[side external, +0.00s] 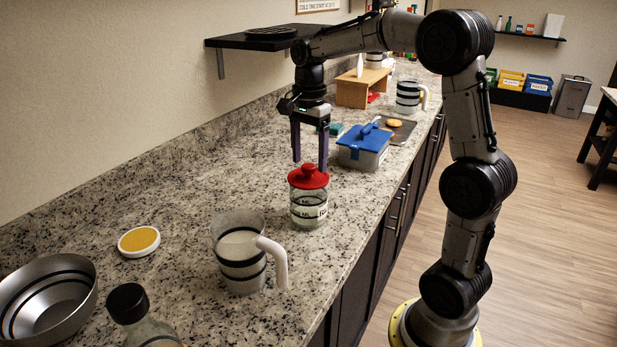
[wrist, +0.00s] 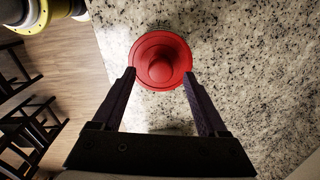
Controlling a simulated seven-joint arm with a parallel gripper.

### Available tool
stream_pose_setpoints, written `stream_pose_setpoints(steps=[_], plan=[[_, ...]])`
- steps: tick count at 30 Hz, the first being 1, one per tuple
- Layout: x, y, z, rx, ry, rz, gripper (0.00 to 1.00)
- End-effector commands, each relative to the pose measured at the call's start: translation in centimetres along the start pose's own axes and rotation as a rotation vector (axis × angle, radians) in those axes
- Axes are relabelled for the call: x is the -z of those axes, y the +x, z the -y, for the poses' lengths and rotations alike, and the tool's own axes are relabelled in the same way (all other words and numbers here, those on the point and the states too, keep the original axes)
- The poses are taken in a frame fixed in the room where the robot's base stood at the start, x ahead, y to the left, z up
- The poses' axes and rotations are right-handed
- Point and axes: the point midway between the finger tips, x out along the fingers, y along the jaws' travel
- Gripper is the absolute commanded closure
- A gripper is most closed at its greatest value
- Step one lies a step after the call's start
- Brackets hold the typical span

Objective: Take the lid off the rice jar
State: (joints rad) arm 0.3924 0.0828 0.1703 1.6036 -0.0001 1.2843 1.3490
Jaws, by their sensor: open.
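The rice jar (side external: 308,212) is a clear glass jar with black bands and a white label, standing upright on the granite counter. Its red lid (side external: 308,177) with a raised knob sits on top of it. My gripper (side external: 310,167) is open and points down just above the lid, its two fingers apart. In the wrist view the red lid (wrist: 160,61) lies ahead of the open fingertips of my gripper (wrist: 160,75), with the knob in its middle. The lid hides the jar body in that view. Nothing is between the fingers.
A clear pitcher (side external: 240,255) with a white handle stands in front of the jar. A blue-lidded container (side external: 364,150) stands close behind it. A yellow-topped white disc (side external: 139,241), a metal bowl (side external: 45,300) and a black-capped bottle (side external: 140,315) are at the left. The counter left of the jar is clear.

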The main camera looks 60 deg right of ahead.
Motion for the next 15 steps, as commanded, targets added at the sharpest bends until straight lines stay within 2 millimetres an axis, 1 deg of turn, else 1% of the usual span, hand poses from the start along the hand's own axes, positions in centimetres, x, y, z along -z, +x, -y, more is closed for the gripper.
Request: stream_pose_setpoints(steps=[1,3,11,13,15], plan=[[0.02,0.65,-0.02,-0.003,0.000,0.001,0.24],[0.03,1.21,-0.01,-0.002,0.000,0.001,0.24],[0.05,1.48,0.03,-0.001,0.000,0.000,0.24],[0.05,1.47,0.03,-0.001,0.000,0.000,0.33],[0.05,1.46,0.04,-0.001,0.000,0.000,0.46]])
